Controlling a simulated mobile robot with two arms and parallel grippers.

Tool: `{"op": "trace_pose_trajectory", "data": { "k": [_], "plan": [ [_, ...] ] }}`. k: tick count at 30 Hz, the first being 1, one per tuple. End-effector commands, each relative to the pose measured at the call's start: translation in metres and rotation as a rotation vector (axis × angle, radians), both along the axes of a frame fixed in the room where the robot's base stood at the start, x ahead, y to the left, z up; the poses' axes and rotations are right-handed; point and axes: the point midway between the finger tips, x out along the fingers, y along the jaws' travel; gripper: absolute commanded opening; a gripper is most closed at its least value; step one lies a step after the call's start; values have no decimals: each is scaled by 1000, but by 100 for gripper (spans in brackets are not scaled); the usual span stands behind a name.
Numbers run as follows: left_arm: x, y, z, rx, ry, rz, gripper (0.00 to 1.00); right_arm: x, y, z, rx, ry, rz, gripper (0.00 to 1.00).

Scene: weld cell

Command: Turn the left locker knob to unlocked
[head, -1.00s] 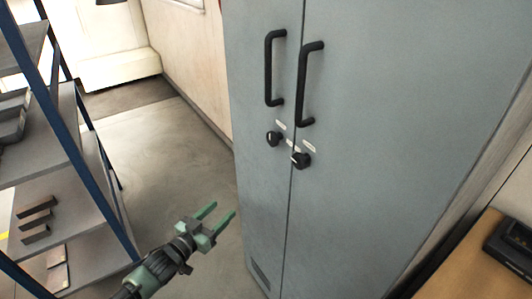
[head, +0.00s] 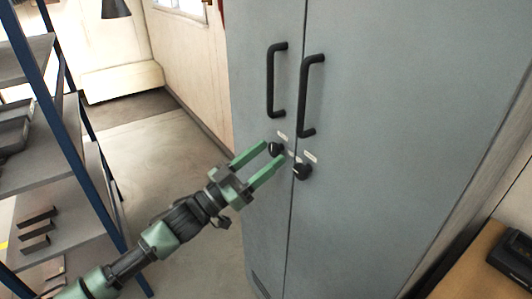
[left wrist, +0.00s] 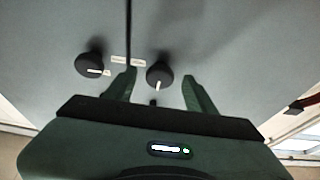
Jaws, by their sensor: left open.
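The left locker knob (head: 275,149) is a round black knob on the left door of the grey locker. My left gripper (head: 274,150) is open, its green fingertips on either side of this knob in the head view. In the left wrist view the left knob (left wrist: 160,76) sits between the two open fingers (left wrist: 158,84), with a gap on each side. Its white mark points down in that view. I cannot tell whether the tips reach past the knob's face. My right gripper is not in view.
The right knob (head: 303,172) is close by across the door seam. Two black handles (head: 276,80) (head: 312,95) stand out above the knobs. A blue-framed shelf (head: 82,165) is at the left, and a wooden bench top (head: 490,270) at the lower right.

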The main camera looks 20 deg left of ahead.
Motion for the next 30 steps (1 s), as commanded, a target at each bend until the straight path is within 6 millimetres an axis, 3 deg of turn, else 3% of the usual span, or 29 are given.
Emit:
{"op": "trace_pose_trajectory", "data": {
  "k": [9,11,15,16,30],
  "plan": [
    [3,-2,1,1,1,0,55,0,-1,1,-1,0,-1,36],
    [3,-2,1,1,1,0,41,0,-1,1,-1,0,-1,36],
    [3,-2,1,1,1,0,2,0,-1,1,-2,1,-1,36],
    [3,-2,1,1,1,0,0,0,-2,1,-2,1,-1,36],
    [4,-1,0,98,-75,1,0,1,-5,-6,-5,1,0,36]
  ]
}}
